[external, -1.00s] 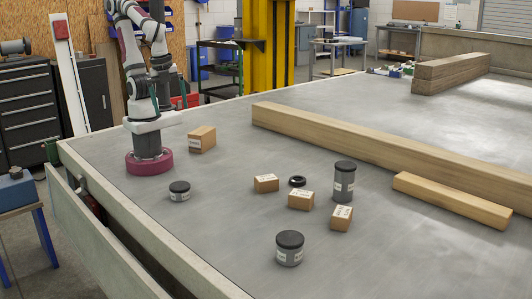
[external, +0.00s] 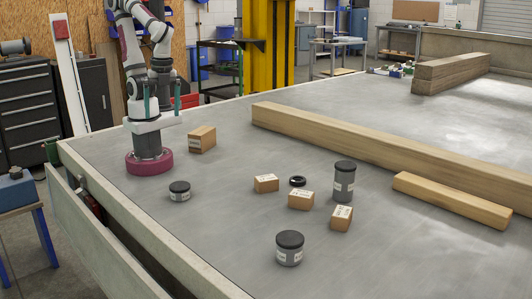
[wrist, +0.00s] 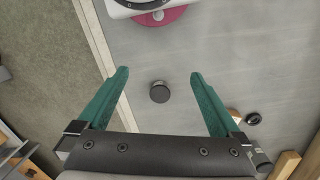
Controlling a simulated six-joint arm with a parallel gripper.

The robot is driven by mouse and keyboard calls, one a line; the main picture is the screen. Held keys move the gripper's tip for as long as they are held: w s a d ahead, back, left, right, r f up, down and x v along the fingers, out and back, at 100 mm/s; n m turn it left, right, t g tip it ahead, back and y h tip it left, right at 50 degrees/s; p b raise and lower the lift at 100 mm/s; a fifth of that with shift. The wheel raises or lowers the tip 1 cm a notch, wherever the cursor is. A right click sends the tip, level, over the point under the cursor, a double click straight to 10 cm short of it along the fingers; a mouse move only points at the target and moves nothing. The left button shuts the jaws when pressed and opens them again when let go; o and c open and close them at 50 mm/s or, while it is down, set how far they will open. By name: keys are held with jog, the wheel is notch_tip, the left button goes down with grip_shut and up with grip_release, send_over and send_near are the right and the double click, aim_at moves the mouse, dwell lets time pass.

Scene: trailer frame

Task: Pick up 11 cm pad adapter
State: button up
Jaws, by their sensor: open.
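I cannot tell for sure which thing is the 11 cm pad adapter; the labels are too small to read. A small black ring (external: 298,181) lies flat on the grey table among boxes. A short grey jar with a black lid (external: 180,190) stands near my base, and a round dark top (wrist: 159,91) shows between my fingers in the wrist view. A wider jar (external: 289,247) stands at the front and a tall jar (external: 344,181) at the right. My gripper (wrist: 158,73) is open and empty; its green fingers (external: 161,97) hang high above the table beside my arm.
Small cardboard boxes (external: 266,183), (external: 301,200), (external: 341,218) surround the ring. A larger box (external: 201,139) stands near my base. The left front of the table is clear.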

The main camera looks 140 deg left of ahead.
aim_at(346, 168)
jog(key=w+d+r+n+t+h, duration=0.1)
jog(key=w+d+n+h, duration=0.3)
jog(key=w+n, duration=0.2)
jog(key=w+d+n+t+h, duration=0.1)
jog(key=w+d+n+h, duration=0.35)
jog(key=w, duration=0.25)
jog(key=w+a+n+t, duration=0.5)
jog(key=w+n, duration=0.3)
jog(key=w, duration=0.2)
jog(key=w+a+f+n+t+y, duration=0.2)
jog(key=w+a+n+t, duration=0.25)
jog(key=a+n, duration=0.35)
jog(key=w+a+f+n+t+y, duration=0.25)
jog(key=w+a+n, duration=0.35)
jog(key=a, duration=0.3)
jog(key=a+f+n+y, duration=0.3)
jog(key=a+n+y, duration=0.15)
jog(key=a, duration=0.25)
jog(key=a+f+n+y, duration=0.3)
jog(key=a+n, duration=0.2)
jog(key=a, duration=0.2)
jog(key=shift+t+h, duration=0.25)
jog(key=shift+t, duration=0.05)
jog(key=x, duration=1.4)
jog(key=shift+w+a+f, duration=0.15)
jog(key=shift+w+f, duration=0.05)
jog(key=shift+w, duration=0.15)
grip_shut()
jog(key=shift+r, duration=0.15)
